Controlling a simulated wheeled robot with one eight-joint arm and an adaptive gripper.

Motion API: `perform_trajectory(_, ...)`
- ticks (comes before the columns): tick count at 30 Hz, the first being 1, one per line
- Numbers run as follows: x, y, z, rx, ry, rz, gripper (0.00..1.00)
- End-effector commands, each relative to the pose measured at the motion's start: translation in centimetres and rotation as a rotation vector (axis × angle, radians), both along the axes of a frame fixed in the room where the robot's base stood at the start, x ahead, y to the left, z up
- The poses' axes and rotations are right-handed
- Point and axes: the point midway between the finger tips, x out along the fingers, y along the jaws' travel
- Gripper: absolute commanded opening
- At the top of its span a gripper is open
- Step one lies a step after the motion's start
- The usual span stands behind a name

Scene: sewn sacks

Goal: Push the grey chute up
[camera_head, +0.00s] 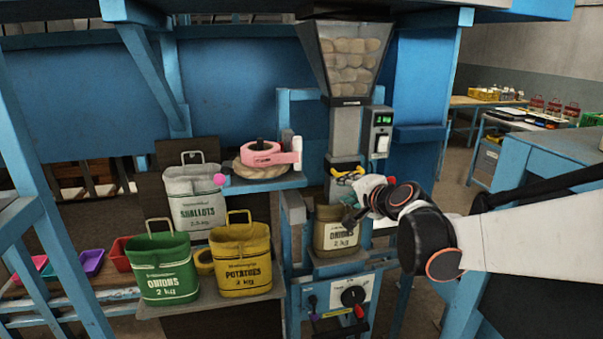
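The grey chute (344,132) hangs below a clear hopper (351,62) filled with round tan produce. A yellow and black piece (346,173) sits near its lower end. An olive sack (335,240) marked onions, 2 kg, stands upright directly beneath. My gripper (353,212) reaches in from the right, in front of the sack's upper right side and just below the chute's lower end. I cannot tell whether it touches either one. The fingers are small and dark here, so their opening is unclear. My gripper and wrist hide part of the sack's rim.
A control box (381,132) with a green display is right of the chute. A pink tape roll device (268,153) sits on the shelf to the left. Green (164,268), yellow (242,262) and white (196,200) sacks stand lower left. A dial panel (345,296) is below.

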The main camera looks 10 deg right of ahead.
Motion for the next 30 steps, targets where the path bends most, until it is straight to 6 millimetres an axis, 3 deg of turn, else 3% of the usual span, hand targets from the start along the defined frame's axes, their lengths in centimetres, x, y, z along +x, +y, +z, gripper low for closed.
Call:
perform_trajectory(3, 2.7, -3.5, -0.7, 0.131, -0.040, -0.088, 0.32)
perform_trajectory(9, 4.6, -6.9, -1.6, 0.261, -0.082, -0.168, 0.32)
perform_trajectory(17, 6.5, -7.3, -2.1, 0.282, -0.088, -0.180, 0.32)
perform_trajectory(30, 14.6, -6.8, -3.9, 0.281, -0.087, -0.179, 0.32)
